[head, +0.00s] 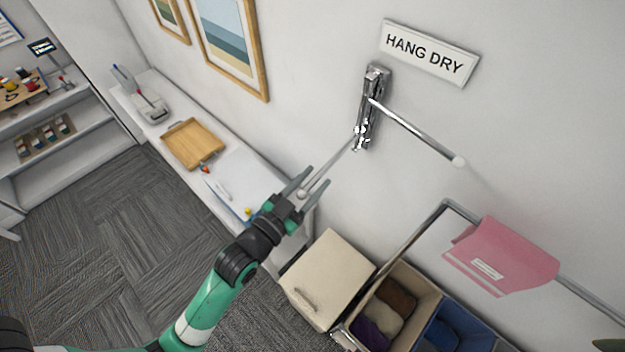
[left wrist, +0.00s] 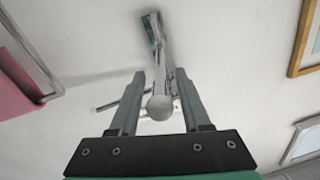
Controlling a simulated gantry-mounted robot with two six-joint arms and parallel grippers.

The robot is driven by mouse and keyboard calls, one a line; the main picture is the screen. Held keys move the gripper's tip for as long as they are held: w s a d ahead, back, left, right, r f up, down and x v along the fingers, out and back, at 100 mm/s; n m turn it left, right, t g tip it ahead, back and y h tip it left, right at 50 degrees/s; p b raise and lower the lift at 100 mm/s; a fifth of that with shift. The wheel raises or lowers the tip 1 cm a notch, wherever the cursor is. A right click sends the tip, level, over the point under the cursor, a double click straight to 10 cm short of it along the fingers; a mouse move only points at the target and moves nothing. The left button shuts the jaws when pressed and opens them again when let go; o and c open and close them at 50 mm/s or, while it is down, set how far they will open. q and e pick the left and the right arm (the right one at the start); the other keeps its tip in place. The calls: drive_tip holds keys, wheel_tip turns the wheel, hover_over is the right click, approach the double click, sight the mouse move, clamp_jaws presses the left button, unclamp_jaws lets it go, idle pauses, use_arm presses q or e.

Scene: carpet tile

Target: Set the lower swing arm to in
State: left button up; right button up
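A chrome bracket (head: 371,110) is fixed to the white wall, and it also shows in the left wrist view (left wrist: 153,32). The upper swing arm (head: 418,132) sticks out to the right and ends in a pale ball. The lower swing arm (head: 331,166) points down and left. My left gripper (head: 297,184) is open around the lower arm's end. In the left wrist view, the ball tip (left wrist: 159,107) of the lower arm sits between the two fingers (left wrist: 157,85), with gaps visible at both sides. My right gripper is in neither view.
A "HANG DRY" sign (head: 428,52) is above the bracket. A narrow white table with a wooden tray (head: 193,144) runs along the wall. A rail with a pink cloth (head: 502,256) and laundry bins (head: 328,278) are below right.

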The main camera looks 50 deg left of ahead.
use_arm(q)
clamp_jaws()
idle(1.2)
